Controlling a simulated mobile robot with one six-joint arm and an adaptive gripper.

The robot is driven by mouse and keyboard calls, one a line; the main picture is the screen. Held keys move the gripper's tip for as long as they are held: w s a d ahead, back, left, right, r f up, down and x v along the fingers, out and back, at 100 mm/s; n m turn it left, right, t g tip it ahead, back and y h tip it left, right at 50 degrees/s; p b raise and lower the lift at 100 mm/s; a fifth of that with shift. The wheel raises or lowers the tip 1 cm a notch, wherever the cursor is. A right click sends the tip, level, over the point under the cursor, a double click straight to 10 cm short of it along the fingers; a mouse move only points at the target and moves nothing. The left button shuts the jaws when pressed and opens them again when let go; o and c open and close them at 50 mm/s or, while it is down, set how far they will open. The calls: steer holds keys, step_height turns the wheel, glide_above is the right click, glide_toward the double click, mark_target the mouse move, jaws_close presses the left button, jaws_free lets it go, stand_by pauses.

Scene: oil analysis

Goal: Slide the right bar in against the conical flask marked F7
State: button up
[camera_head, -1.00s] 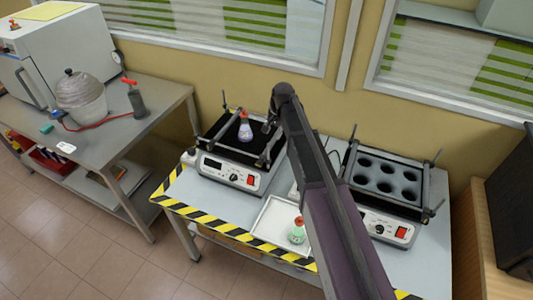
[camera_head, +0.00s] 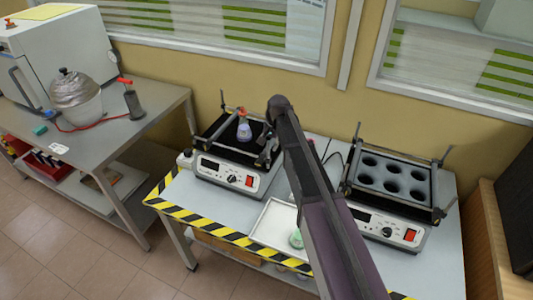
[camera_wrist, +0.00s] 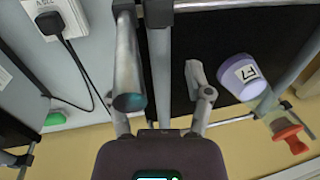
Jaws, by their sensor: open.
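The conical flask marked F7 (camera_head: 244,132), with a purplish body and red cap, stands on the black mat of the left shaker (camera_head: 228,175). In the wrist view its white F7 label (camera_wrist: 246,73) shows. The right bar (camera_wrist: 160,70) is a grey rod running up the wrist picture, apart from the flask, with mat showing between them. My gripper (camera_head: 266,150) is low over the right side of the shaker. In the wrist view my gripper (camera_wrist: 160,95) is open, fingers to either side of the bar. A round post (camera_wrist: 129,70) partly hides the left finger.
A second shaker (camera_head: 390,190) with round wells stands to the right. A white tray (camera_head: 272,228) holding a green-marked flask (camera_head: 296,239) lies in front, partly behind my arm. A plug and cable (camera_wrist: 55,25) show left in the wrist view.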

steer(key=shift+w+a+f+b, duration=0.1)
steer(key=shift+a+f+b, duration=0.05)
steer(key=shift+f+b, duration=0.5)
steer(key=shift+a+f+b, duration=0.1)
steer(key=shift+f+b, duration=0.3)
steer(key=shift+f, duration=0.35)
jaws_close()
